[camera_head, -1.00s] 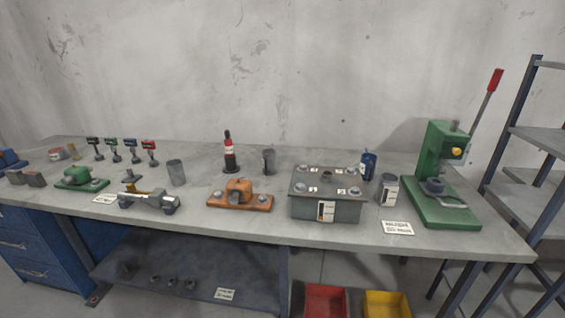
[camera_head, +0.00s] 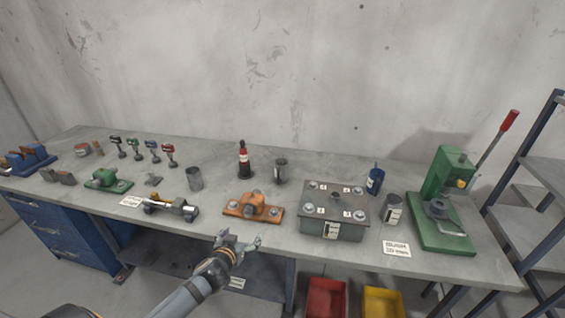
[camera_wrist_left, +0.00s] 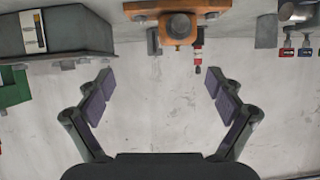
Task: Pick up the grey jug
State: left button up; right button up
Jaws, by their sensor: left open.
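Two grey vessels stand upright on the bench behind the orange fixture. The darker one (camera_head: 281,171), right of the red bottle, looks most like the grey jug, but it is too small to be sure. It shows upside down in the left wrist view (camera_wrist_left: 153,41). The other, a plain grey cylinder (camera_head: 194,179), stands left of the bottle. My left gripper (camera_head: 238,241) is open and empty in front of the bench's front edge, nearer than the orange fixture. Its spread fingers (camera_wrist_left: 160,85) show in the left wrist view. My right gripper is not seen.
An orange fixture (camera_head: 253,208) and a grey box (camera_head: 334,228) stand near the front edge. A red bottle (camera_head: 244,163), a labelled grey can (camera_head: 391,210) and a green press (camera_head: 441,232) are also on the bench (camera_head: 290,238). Shelving (camera_head: 535,205) stands at the right.

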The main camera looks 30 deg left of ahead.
aim_at(281, 165)
jog(key=i+j, duration=0.15)
jog(key=i, duration=0.25)
jog(key=i+j, duration=0.15)
jog(key=i, duration=0.3)
jog(key=i+j, duration=0.15)
jog(key=i, duration=0.25)
